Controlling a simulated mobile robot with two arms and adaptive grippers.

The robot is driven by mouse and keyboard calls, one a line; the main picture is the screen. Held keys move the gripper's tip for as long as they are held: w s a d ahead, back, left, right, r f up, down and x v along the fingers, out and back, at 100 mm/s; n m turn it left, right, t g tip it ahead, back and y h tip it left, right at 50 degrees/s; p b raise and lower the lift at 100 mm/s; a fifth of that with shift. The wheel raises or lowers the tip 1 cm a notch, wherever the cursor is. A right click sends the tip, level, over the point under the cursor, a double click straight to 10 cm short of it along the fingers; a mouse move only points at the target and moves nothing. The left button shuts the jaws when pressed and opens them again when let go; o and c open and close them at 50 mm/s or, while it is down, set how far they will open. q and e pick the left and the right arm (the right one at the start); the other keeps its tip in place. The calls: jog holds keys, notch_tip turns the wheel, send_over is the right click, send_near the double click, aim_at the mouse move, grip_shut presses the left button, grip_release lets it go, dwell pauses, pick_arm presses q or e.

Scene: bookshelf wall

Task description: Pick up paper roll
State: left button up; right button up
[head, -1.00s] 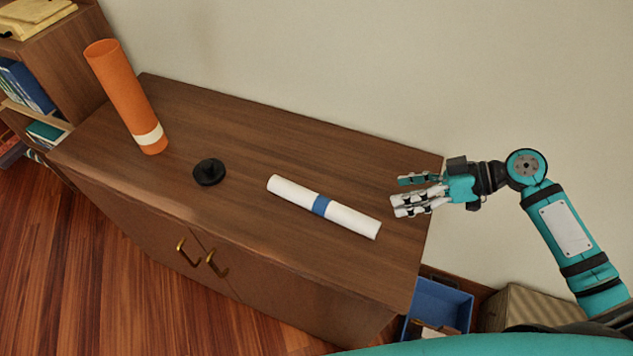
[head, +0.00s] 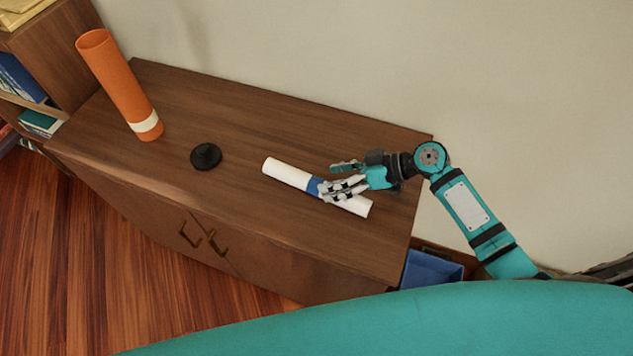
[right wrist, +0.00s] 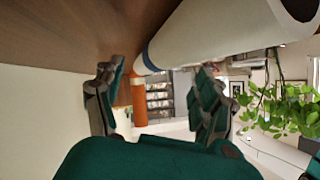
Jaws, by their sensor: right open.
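The paper roll (head: 288,173) is white with a blue band and lies on the brown cabinet top (head: 245,205). In the right wrist view the roll (right wrist: 215,32) runs large across the top, close to the fingers. My right gripper (head: 335,178) is open at the roll's right half, beside the band, and covers part of it in the head view. In the right wrist view the open fingers (right wrist: 160,100) show no object held between them. I cannot tell whether a finger touches the roll. My left gripper is not in view.
An orange tube (head: 122,88) with a cream band stands at the cabinet's left end. A black round object (head: 206,156) lies between it and the roll. A blue bin (head: 430,269) is on the floor at the right. A wall (head: 350,60) rises behind the cabinet.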

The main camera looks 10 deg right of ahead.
aim_at(322, 181)
jog(key=x, duration=0.3)
jog(key=shift+w+a+p, duration=0.15)
jog(key=shift+a+p, duration=0.1)
jog(key=shift+p, duration=0.15)
jog(key=shift+f, duration=0.1)
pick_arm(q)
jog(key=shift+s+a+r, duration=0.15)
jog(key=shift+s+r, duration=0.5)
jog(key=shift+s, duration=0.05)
pick_arm(e)
jog(key=c, duration=1.3)
